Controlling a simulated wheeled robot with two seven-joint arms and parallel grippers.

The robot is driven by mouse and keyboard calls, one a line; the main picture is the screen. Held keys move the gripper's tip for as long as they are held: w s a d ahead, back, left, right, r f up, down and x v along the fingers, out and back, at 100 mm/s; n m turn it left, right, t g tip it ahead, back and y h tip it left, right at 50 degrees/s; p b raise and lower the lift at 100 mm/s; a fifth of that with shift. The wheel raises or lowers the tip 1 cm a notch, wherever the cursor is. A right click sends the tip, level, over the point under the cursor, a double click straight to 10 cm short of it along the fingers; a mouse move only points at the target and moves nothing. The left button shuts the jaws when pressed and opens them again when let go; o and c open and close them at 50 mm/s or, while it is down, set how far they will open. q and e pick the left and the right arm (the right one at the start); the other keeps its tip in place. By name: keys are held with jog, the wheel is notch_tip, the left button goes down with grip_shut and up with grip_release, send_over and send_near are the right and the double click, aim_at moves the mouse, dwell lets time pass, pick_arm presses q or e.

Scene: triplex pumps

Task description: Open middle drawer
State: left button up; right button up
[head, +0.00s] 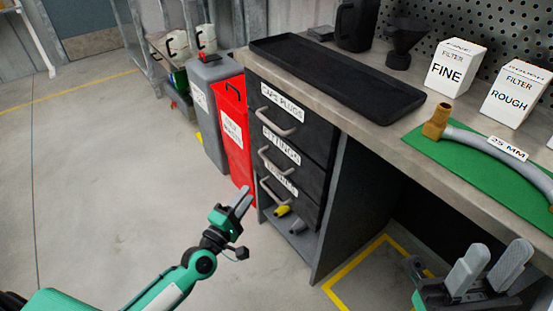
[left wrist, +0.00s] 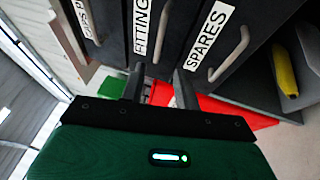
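The dark drawer cabinet stands under the bench. Its middle drawer (head: 290,166), labelled FITTINGS, looks shut and has a curved grey handle (head: 271,161). In the left wrist view this handle (left wrist: 161,32) lies ahead of the fingers, apart from them. The CAPS PLUGS drawer (head: 306,128) is above and the SPARES drawer (head: 295,200) below; both look shut. My left gripper (head: 241,200) is open and empty, left of the lower drawers; its parted fingers show in the left wrist view (left wrist: 160,87). My right gripper (head: 488,268) is open and empty at the lower right.
A red bin (head: 233,130) and a grey bin (head: 205,110) stand left of the cabinet. An open shelf below the drawers holds a yellow item (head: 282,210). The bench carries a black tray (head: 335,85) and a green mat (head: 470,170). Floor in front is clear.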

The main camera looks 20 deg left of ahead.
aim_at(270, 162)
pick_arm(q)
jog(key=x, duration=1.3)
jog(key=shift+w, duration=0.2)
jog(key=shift+c, duration=0.4)
grip_shut()
